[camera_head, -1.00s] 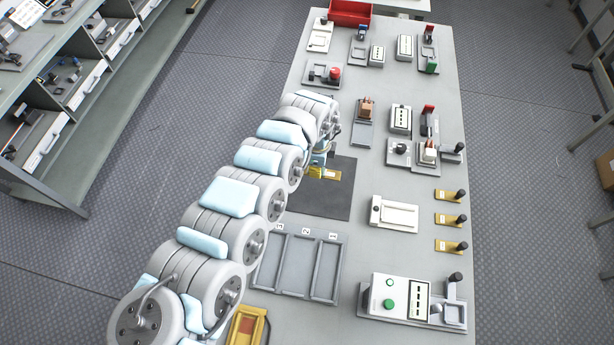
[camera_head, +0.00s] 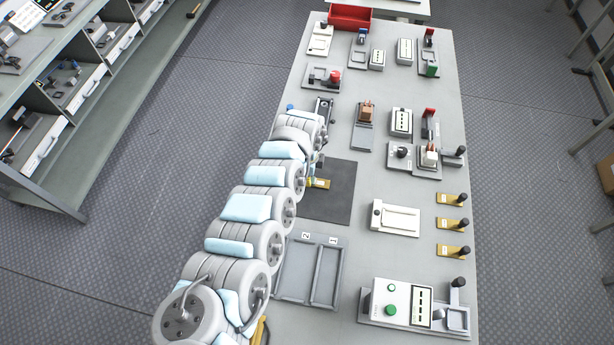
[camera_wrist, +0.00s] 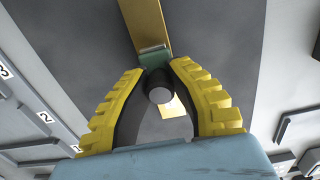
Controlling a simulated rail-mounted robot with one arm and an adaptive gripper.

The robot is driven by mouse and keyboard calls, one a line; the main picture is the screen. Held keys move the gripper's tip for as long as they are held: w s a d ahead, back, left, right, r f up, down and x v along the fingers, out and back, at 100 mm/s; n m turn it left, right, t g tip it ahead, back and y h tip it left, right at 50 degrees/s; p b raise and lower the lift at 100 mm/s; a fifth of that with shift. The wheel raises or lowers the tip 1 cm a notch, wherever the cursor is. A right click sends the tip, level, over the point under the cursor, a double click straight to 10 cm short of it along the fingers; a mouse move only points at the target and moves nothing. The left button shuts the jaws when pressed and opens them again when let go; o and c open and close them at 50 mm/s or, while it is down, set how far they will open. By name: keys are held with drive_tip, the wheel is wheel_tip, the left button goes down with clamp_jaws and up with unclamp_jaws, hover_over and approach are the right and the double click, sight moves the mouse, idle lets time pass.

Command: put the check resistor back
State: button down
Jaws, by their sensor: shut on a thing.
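A yellow plate (camera_head: 319,184), apparently the check resistor, shows beside my arm over the left part of the dark mat (camera_head: 335,205). In the wrist view, my gripper (camera_wrist: 160,92) has its two yellow fingers closed around a dark round knob (camera_wrist: 159,95). A yellow strip (camera_wrist: 145,25) with a teal end extends from the knob toward the top of the picture. The head view hides most of my gripper behind my arm. I cannot tell whether the plate touches the mat.
A grey tray with numbered slots (camera_head: 344,262) lies just nearer than the mat. Several yellow plates with black knobs (camera_head: 450,223) stand in a row on the right. A white device (camera_head: 396,219) sits right of the mat. A green-button tester (camera_head: 398,302) stands at the near right.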

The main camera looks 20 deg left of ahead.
drive_tip(key=shift+a, duration=0.1)
drive_tip(key=c, duration=1)
unclamp_jaws()
drive_tip(key=shift+c, duration=0.2)
wheel_tip(320, 180, up, 12)
drive_tip(key=shift+p, duration=0.3)
